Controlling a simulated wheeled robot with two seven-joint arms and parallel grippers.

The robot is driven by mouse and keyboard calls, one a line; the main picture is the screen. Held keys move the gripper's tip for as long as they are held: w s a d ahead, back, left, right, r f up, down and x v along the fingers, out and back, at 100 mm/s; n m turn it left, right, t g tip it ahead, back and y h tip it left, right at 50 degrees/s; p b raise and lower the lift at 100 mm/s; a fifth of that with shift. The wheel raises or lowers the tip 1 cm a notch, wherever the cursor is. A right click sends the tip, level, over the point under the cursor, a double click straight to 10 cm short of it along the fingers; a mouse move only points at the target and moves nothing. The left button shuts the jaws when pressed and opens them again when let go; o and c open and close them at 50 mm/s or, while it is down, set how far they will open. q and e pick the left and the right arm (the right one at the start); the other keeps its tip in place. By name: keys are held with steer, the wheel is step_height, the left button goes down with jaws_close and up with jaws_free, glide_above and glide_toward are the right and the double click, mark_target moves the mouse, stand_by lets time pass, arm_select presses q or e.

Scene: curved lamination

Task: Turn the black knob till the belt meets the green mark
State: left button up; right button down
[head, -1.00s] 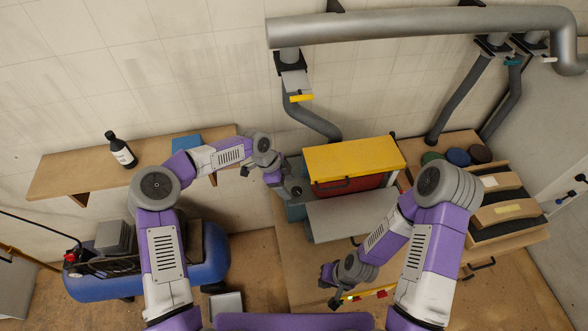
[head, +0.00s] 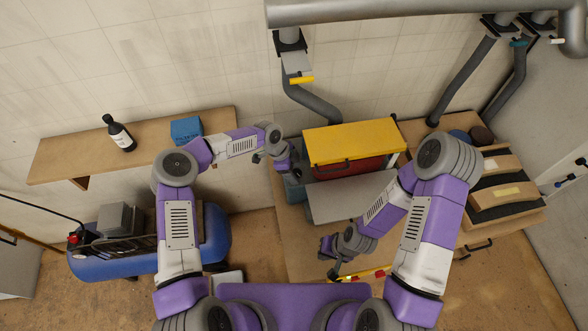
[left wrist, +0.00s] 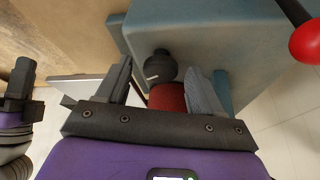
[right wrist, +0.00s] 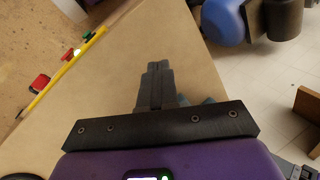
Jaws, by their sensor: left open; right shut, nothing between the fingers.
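The black knob (left wrist: 160,66) with a pale line on it stands out from the blue-grey machine housing (left wrist: 205,32) in the left wrist view. My left gripper (left wrist: 158,73) is open, its fingers on either side of the knob in that picture; contact cannot be told. A red surface (left wrist: 167,97) shows just below the knob. In the head view my left gripper (head: 287,160) is at the left end of the machine with the yellow cover (head: 352,141). My right gripper (right wrist: 158,70) is shut and empty above the bench front. I cannot make out the belt or green mark.
A red-ball lever (left wrist: 306,42) sticks out near my left gripper. A grey plate (head: 350,197) lies in front of the machine. Curved wooden pieces (head: 500,195) lie at the right. A shelf with a dark bottle (head: 118,134) is at the left, above a blue compressor (head: 205,245).

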arm_select(q)
steer(key=shift+c, duration=0.4)
steer(key=c, duration=1)
arm_select(e)
steer(key=shift+f, duration=0.2)
